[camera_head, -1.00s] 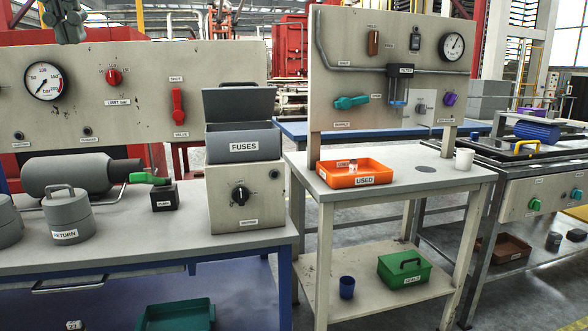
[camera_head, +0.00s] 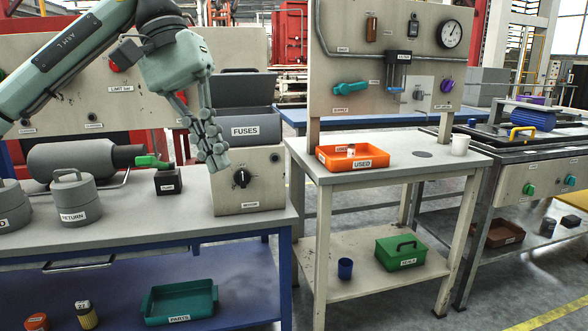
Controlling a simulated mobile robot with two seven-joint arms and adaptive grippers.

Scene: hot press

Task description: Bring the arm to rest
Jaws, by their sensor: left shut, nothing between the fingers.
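My left arm comes in from the upper left. My left gripper (camera_head: 214,143) hangs pointing down, shut and empty, in front of the left side of the grey FUSES box (camera_head: 252,114) and the beige control box (camera_head: 262,196) with a black knob. It hides part of both boxes. Whether it touches them I cannot tell. The arm also covers the gauge and much of the left back panel (camera_head: 235,50). My right gripper is not in view.
The left bench (camera_head: 150,222) holds a RETURN weight (camera_head: 76,200), a grey cylinder (camera_head: 80,165) and a green-handled black block (camera_head: 168,181). The bench front is clear.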

